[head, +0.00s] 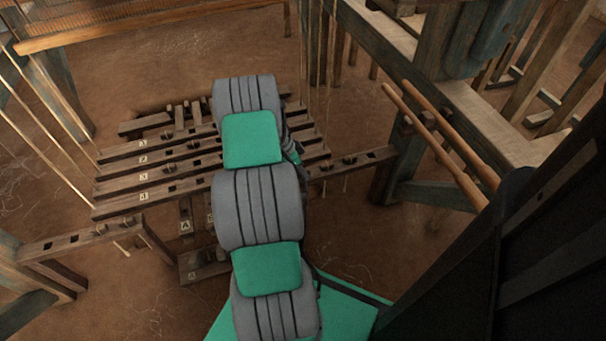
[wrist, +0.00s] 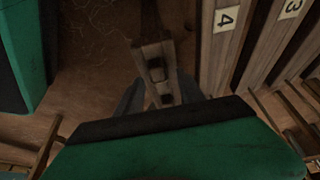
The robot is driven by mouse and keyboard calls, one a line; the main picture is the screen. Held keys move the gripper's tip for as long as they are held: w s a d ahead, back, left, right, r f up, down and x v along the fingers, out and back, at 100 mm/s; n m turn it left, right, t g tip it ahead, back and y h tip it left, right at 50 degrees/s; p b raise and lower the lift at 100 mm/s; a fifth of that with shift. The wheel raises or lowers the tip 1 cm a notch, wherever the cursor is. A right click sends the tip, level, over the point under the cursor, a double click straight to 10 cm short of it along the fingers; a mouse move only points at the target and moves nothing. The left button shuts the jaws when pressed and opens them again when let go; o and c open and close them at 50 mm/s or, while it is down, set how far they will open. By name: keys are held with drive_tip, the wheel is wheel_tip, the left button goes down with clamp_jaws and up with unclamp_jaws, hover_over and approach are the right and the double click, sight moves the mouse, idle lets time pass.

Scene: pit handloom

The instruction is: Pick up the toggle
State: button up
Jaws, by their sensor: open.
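My gripper (wrist: 158,94) shows in the wrist view as two dark grey fingers, apart, one on each side of a narrow slotted wooden bar (wrist: 152,52). Two dark square spots, holes or small pieces, show on this bar between and just beyond the fingers. I cannot tell whether either is the toggle. In the head view my arm hides the gripper. Small dark wooden pieces sit on the bars there, such as a peg-like piece (head: 349,159) on the right crossbar and one (head: 129,222) on the left crossbar. None is clearly the toggle.
Several parallel wooden bars with number tags (head: 150,178) lie left of my arm; tag 4 (wrist: 226,19) is right of the fingers. Thin cords hang at the left and top. Two round rods (head: 440,145) and heavy loom posts stand at the right. Brown floor surrounds the bars.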

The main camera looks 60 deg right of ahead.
clamp_jaws()
idle(0.6)
